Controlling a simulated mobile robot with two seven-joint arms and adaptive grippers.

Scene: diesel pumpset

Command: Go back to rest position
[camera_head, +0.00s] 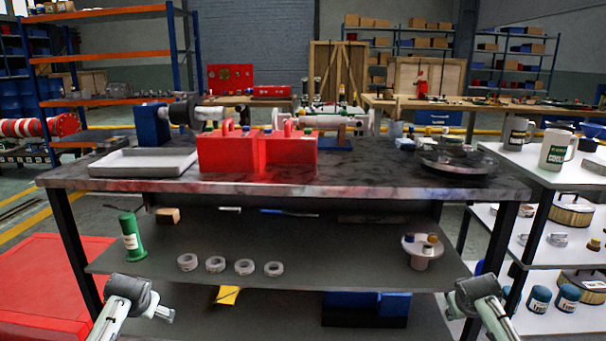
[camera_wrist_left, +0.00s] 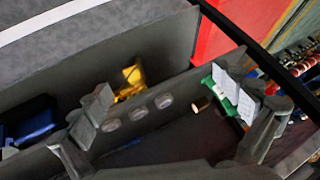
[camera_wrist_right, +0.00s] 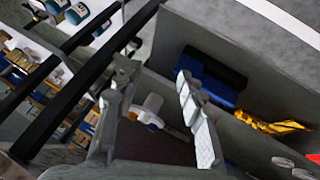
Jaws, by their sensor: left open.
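My left gripper (camera_wrist_left: 162,92) is open, its two fingers spread wide with nothing between them in the left wrist view. My right gripper (camera_wrist_right: 153,80) is also open and empty in the right wrist view. In the head view my two forearms show low in front of the workbench (camera_head: 420,188), one at each side, with the gripper fingers not clearly visible there. Both grippers are apart from the bench and its shelves.
Two red boxes (camera_head: 228,153) and a grey tray (camera_head: 143,162) stand on the bench top. A white rack (camera_head: 535,170) stands at right.

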